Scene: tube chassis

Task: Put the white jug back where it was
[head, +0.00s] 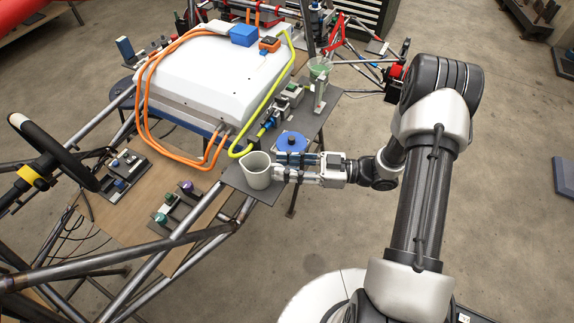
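The white jug (257,174) is upright at the near left end of a narrow dark grey shelf (236,179), its open top facing up. Whether its base rests on the shelf or is just above it is hard to tell. My gripper (279,168) reaches in from the right, level, with its fingertips at the jug's right side. The fingers hide that side and any handle there. I cannot tell whether they are closed on it.
A blue round part (291,141) lies just behind my gripper. A greenish clear cup (319,68) and small fixtures (290,96) stand further along the shelf. A white battery case (205,75) with orange cables (150,110) is behind left. Chassis tubes (110,270) cross the front left.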

